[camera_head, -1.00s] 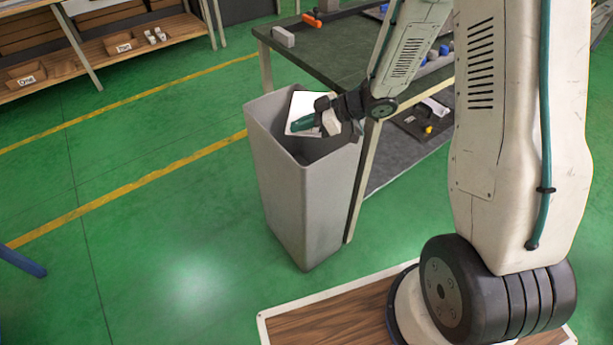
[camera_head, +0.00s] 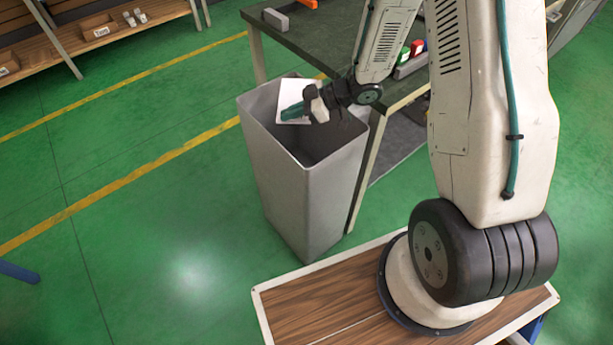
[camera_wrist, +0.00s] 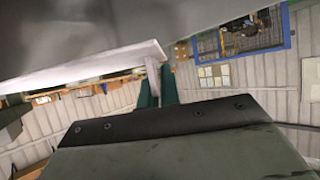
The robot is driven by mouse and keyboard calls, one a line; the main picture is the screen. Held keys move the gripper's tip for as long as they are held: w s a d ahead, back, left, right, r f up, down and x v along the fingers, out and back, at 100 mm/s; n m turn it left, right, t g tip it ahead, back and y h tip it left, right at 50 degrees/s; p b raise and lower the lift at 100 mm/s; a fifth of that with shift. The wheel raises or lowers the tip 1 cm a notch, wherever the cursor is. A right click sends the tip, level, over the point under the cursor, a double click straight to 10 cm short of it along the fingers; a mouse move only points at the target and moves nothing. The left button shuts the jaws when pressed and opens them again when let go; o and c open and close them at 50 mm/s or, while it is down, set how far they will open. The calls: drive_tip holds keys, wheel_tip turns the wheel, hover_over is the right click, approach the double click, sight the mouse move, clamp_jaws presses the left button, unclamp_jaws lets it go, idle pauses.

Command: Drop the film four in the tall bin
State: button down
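The film four looks like a white flat sheet (camera_head: 289,92) in the head view, at the mouth of the tall grey bin (camera_head: 300,190). My gripper (camera_head: 292,111), with green fingers, is over the bin's opening and shut on the sheet. In the wrist view the green fingers (camera_wrist: 157,88) are close together with a thin pale piece (camera_wrist: 153,72) between them. A broad grey surface with a pale edge fills the top left there; I cannot tell whether it is sheet or bin. Any label on the sheet is not readable.
A dark green worktable (camera_head: 325,45) stands right behind the bin, with a grey block (camera_head: 275,19) and small coloured items on it. A wooden shelf (camera_head: 110,35) is at the back left. The green floor left of the bin is clear.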

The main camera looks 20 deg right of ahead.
drive_tip(key=shift+f, duration=0.75)
drive_tip(key=c, duration=1.5)
unclamp_jaws()
drive_tip(key=shift+c, duration=0.2)
drive_tip(key=v, duration=0.7)
drive_tip(key=shift+s+d, duration=0.2)
drive_tip(key=shift+d, duration=0.15)
drive_tip(key=shift+r, duration=0.15)
